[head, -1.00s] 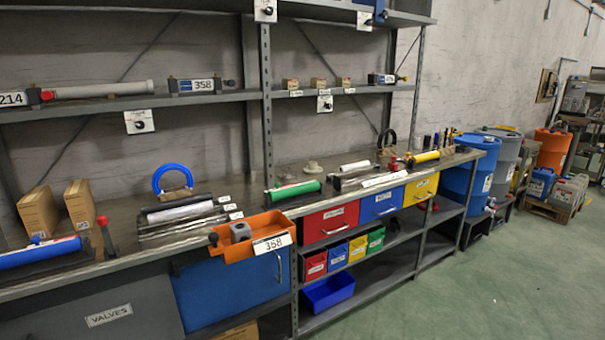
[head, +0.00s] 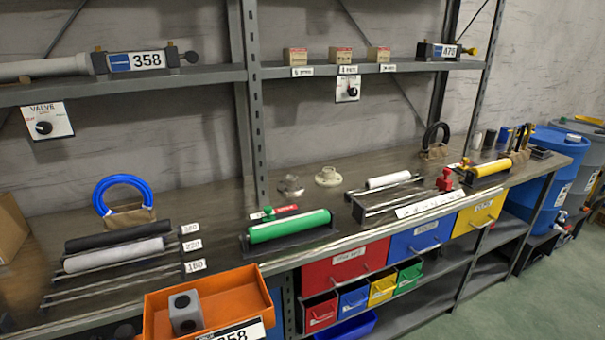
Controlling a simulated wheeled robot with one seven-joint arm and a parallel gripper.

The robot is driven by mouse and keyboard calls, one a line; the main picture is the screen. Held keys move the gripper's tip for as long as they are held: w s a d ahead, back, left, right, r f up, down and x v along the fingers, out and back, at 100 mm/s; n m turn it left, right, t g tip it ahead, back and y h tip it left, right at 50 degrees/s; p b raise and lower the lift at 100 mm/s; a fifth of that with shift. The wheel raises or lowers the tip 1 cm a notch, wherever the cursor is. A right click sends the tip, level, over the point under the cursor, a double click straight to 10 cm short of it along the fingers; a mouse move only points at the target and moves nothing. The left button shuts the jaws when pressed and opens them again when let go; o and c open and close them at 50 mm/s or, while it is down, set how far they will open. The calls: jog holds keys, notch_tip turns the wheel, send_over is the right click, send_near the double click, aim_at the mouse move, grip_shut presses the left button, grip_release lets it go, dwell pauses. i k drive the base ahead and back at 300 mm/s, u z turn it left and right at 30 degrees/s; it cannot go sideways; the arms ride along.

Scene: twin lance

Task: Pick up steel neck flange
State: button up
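Two small flange-shaped parts stand on the workbench behind the green cylinder. The left one, a grey metallic flange (head: 291,186), looks like the steel neck flange; the right one is a cream flange (head: 328,177) with a wide base and a raised neck. They stand close together but apart, near the back wall, right of the shelf post. Both are small in the picture, so their fine shape is hard to tell. My gripper is not in view.
A green cylinder (head: 290,226) lies in front of the flanges. An orange tray (head: 245,292) holding a grey block (head: 185,312) juts out at the front. A shelf post (head: 253,120) rises to the left. A rack with a white roll (head: 388,180) stands to the right.

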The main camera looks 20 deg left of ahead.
aim_at(290, 185)
jog(key=i, duration=1.15)
jog(key=u, duration=1.05)
